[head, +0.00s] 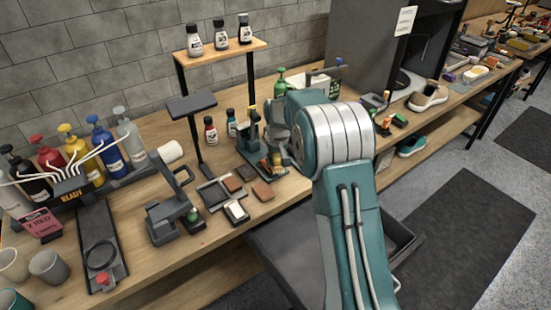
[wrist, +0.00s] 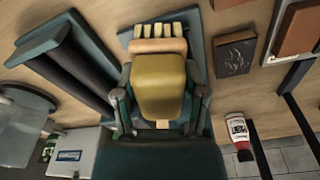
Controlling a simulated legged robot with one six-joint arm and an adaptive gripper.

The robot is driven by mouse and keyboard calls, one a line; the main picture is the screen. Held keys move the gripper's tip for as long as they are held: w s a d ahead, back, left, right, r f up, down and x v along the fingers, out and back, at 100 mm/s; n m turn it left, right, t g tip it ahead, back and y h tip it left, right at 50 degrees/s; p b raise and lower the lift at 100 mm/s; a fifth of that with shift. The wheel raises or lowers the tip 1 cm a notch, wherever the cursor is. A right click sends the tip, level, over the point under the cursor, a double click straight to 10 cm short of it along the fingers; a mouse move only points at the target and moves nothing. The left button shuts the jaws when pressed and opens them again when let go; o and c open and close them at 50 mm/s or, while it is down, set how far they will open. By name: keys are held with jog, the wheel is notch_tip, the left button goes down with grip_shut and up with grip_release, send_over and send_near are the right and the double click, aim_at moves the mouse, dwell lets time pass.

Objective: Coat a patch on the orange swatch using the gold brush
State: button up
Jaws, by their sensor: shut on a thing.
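The gold brush (wrist: 160,72) fills the middle of the wrist view, with its blocky gold body, a tan band and pale bristles pointing to the top of the picture. My gripper (wrist: 161,95) is shut on it, one finger on each side. The bristles show over a blue-grey holder (wrist: 196,42); I cannot tell whether they touch it.
A dark-faced swatch (wrist: 235,55) lies beside the brush in the wrist view. A dark tray (head: 206,196) with swatches and a grey press-like stand (head: 172,218) are left of the orange-brown swatch. A red bottle (head: 210,130) and a post-mounted plate (head: 191,104) stand behind.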

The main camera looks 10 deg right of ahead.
jog(key=shift+f, duration=0.45)
jog(key=shift+w+a, duration=0.45)
jog(key=shift+w, duration=0.55)
jog(key=shift+w+a, duration=0.4)
jog(key=shift+w, duration=0.65)
jog(key=shift+w+a, duration=0.45)
jog(key=shift+w, duration=0.55)
jog(key=shift+s+d+r, duration=0.1)
jog(key=shift+s+d, duration=0.25)
jog(key=shift+s, duration=0.4)
jog(key=shift+s+d+r, duration=0.1)
jog(key=shift+s+d, duration=0.2)
jog(key=shift+s, duration=0.45)
jog(key=shift+s+d+f, duration=0.1)
jog(key=shift+s+d, duration=0.25)
jog(key=shift+s, duration=0.45)
jog(key=shift+s+d+f, duration=0.1)
jog(key=shift+s+d, duration=0.25)
jog(key=shift+s, duration=0.45)
jog(key=shift+r, duration=3.1)
